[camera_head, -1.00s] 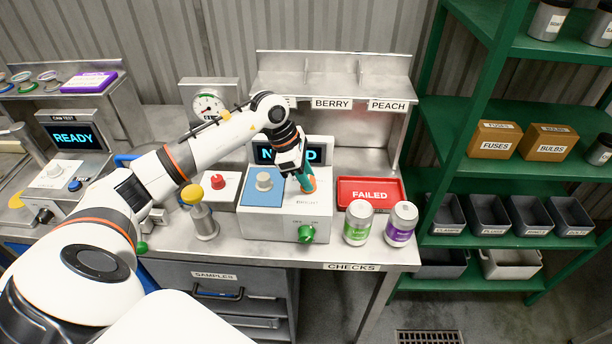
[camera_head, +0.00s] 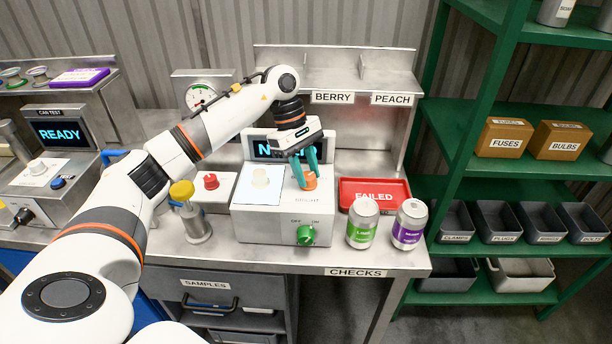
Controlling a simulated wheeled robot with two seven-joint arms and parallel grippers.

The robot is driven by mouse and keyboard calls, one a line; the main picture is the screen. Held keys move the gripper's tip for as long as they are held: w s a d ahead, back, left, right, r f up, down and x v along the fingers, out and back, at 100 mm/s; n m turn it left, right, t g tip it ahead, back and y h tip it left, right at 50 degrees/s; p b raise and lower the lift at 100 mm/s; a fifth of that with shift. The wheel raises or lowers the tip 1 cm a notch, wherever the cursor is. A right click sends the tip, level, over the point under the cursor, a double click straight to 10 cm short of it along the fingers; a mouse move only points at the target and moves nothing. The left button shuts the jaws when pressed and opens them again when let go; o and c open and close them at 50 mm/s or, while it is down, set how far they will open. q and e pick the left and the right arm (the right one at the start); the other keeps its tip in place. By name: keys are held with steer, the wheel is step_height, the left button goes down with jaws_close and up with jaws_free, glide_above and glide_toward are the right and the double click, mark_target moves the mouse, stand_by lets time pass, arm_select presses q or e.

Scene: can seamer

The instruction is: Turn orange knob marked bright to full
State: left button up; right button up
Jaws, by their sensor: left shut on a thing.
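The orange knob (camera_head: 310,181) sits on top of the white device box (camera_head: 267,226), at its right side, above a partly readable label. My left gripper (camera_head: 304,175) comes down from above with its teal fingers shut on the orange knob. The knob's exact turn cannot be read. Left of it on the same box is a bright, whitish panel (camera_head: 257,193) with a pale knob (camera_head: 261,176) on it. The display (camera_head: 268,148) behind is partly hidden by my gripper. My right gripper is not in view.
A green OFF/ON knob (camera_head: 306,235) is on the box's front. Two cans, green-labelled (camera_head: 362,226) and purple-labelled (camera_head: 409,226), stand to the right, before the red FAILED tray (camera_head: 398,184). A yellow-topped post (camera_head: 182,191) and red knob (camera_head: 211,181) stand left.

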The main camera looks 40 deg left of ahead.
arm_select(q)
steer(key=shift+m, duration=0.4)
steer(key=o, duration=1)
steer(key=shift+r, duration=0.1)
steer(key=shift+w+a+r+b, duration=0.1)
steer(key=shift+a+r+b, duration=0.1)
steer(key=shift+r+b, duration=0.15)
steer(key=shift+v, duration=5.55)
steer(key=shift+d, duration=0.1)
